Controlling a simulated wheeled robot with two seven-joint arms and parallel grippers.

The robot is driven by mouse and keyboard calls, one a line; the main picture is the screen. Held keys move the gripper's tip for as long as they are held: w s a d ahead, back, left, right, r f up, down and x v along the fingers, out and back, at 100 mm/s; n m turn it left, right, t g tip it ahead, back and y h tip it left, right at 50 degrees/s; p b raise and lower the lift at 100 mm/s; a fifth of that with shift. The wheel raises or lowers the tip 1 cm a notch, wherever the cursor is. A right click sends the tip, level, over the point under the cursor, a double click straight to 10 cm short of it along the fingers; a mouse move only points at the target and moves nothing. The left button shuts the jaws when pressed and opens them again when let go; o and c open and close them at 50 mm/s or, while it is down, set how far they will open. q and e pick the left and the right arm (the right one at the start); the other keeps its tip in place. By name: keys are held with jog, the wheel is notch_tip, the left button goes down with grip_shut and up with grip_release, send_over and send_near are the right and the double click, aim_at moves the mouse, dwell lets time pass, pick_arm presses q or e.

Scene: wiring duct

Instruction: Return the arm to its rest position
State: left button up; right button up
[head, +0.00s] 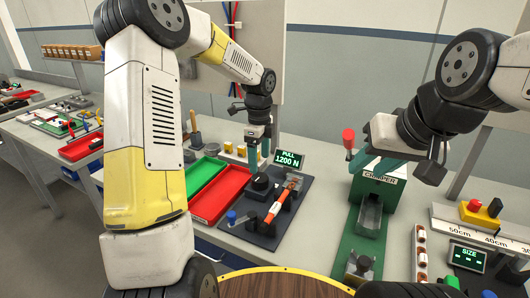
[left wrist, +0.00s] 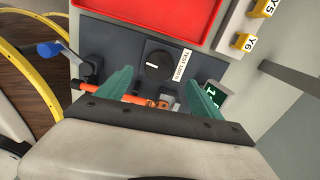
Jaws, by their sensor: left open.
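My left gripper (head: 259,156) is open, with its teal fingers pointing down above the dark pull-test fixture (head: 259,224). In the left wrist view its fingers (left wrist: 160,98) stand wide apart with nothing between the tips. Beyond them are a black dial (left wrist: 158,64) and an orange piece (left wrist: 130,98) lying across the fixture. The orange piece (head: 275,211) also shows in the head view, apart from the gripper. My right gripper (head: 375,163) is by the top of the green crimper (head: 378,190); its teal fingers are partly hidden, and their opening is unclear.
A display (head: 290,160) reads "PULL 1200 N". Red (head: 212,200) and green (head: 203,174) trays lie left of the fixture. The crimper's red-knobbed lever (head: 348,134) stands up near my right gripper. A button box (head: 480,212) and a ruler (head: 462,228) lie at right.

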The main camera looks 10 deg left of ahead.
dwell(0.4)
pick_arm(q)
jog(key=s+a+r+n+t, duration=0.3)
jog(key=s+r+n, duration=0.7)
jog(key=s+r, duration=0.35)
jog(key=s+a+r+n+t+h, duration=0.1)
jog(key=s+r+n+t+h, duration=0.1)
jog(key=s+n, duration=0.8)
jog(key=s+r+t, duration=0.1)
jog(key=s, duration=0.1)
jog(key=shift+s+r+n, duration=0.15)
jog(key=shift+s+n, duration=0.15)
jog(key=shift+s, duration=0.05)
pick_arm(e)
jog(key=shift+o, duration=0.2)
dwell(0.4)
